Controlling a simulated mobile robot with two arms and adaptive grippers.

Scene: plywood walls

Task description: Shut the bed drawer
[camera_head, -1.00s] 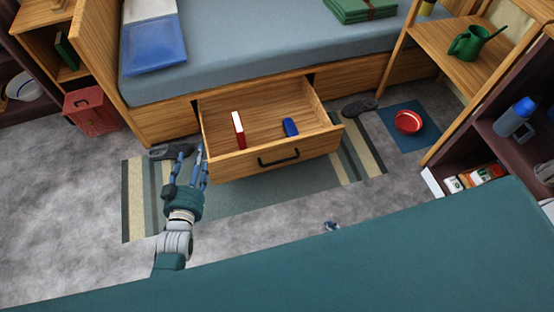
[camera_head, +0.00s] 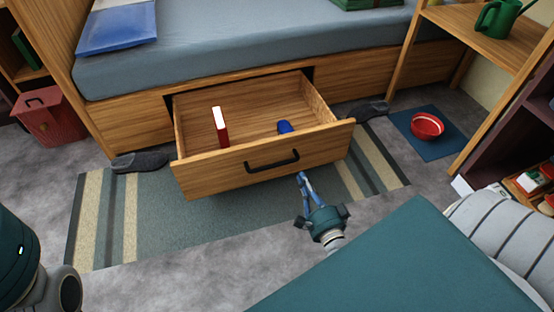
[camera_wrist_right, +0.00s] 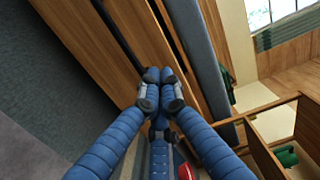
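The bed drawer (camera_head: 215,172) stands pulled out from the wooden bed base, with a dark bar handle (camera_head: 272,163) on its front. A red-and-white book (camera_head: 221,128) stands inside it, beside a blue object (camera_head: 285,127). My right gripper (camera_head: 302,176) is in front of the drawer, just below the handle's right end. Its blue fingers are together with nothing visible between them. In the right wrist view the fingertips (camera_wrist_right: 160,76) meet before the wooden drawer front (camera_wrist_right: 80,35); I cannot tell whether they touch it. My left gripper is out of view.
A striped rug (camera_head: 150,215) lies under the drawer. Dark slippers lie at left (camera_head: 140,161) and right (camera_head: 365,111). A red bin (camera_head: 50,118) stands at left and a wooden desk (camera_head: 480,38) at right.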

